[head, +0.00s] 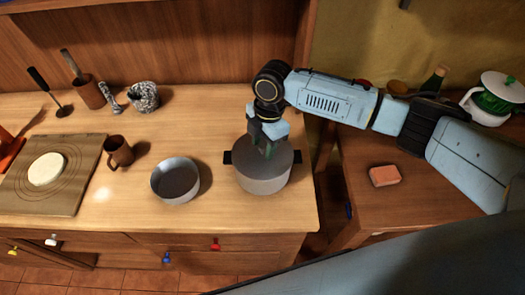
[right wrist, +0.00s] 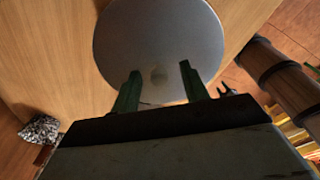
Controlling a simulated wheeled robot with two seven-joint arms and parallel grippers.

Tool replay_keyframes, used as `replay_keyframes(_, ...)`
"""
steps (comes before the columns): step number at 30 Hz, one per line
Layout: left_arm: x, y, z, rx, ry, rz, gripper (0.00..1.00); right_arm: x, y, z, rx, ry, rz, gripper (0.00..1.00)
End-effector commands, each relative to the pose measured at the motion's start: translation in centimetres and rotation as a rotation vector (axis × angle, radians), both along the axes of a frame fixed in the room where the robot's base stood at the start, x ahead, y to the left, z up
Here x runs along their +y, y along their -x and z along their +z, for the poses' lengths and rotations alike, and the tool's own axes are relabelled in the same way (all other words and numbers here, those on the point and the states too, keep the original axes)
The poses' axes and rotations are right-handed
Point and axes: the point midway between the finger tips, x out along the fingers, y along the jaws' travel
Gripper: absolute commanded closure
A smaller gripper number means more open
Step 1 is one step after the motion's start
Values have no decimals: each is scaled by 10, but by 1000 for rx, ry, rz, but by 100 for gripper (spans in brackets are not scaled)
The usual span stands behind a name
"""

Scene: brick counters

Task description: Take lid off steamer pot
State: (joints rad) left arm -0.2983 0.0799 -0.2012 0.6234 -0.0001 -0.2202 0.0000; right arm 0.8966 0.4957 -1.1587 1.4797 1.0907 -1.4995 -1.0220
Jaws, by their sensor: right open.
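The steamer pot (head: 264,184) stands upright on the right end of the wooden counter, with dark handles at its sides. My right gripper (right wrist: 158,80) is open above the lid, with one green finger on each side of the knob in that view. I cannot tell whether the fingers touch the lid. In the head view the right gripper (head: 266,150) partly hides the lid's middle. My left gripper is not in view.
An open grey bowl-like pot (head: 175,190) stands left of the steamer pot. A brown mug (head: 119,152), a board (head: 75,180) with a white round piece and a woven pot (head: 144,97) are farther left. The counter's front middle is clear. A sponge-like block (head: 384,176) lies on the right counter.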

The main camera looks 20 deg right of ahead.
Motion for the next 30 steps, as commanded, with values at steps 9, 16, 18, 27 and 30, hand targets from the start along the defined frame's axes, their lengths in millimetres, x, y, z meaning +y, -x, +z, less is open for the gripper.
replay_keyframes(9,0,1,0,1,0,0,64,0,0,-2,-1,0,0,63)
replay_keyframes(16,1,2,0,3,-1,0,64,0,0,-2,-1,0,0,93)
replay_keyframes(18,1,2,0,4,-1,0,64,0,0,-2,-1,0,0,100)
replay_keyframes(27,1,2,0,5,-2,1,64,0,-1,2,-3,-1,1,100)
replay_keyframes(30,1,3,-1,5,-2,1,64,0,-1,13,-5,-2,1,100)
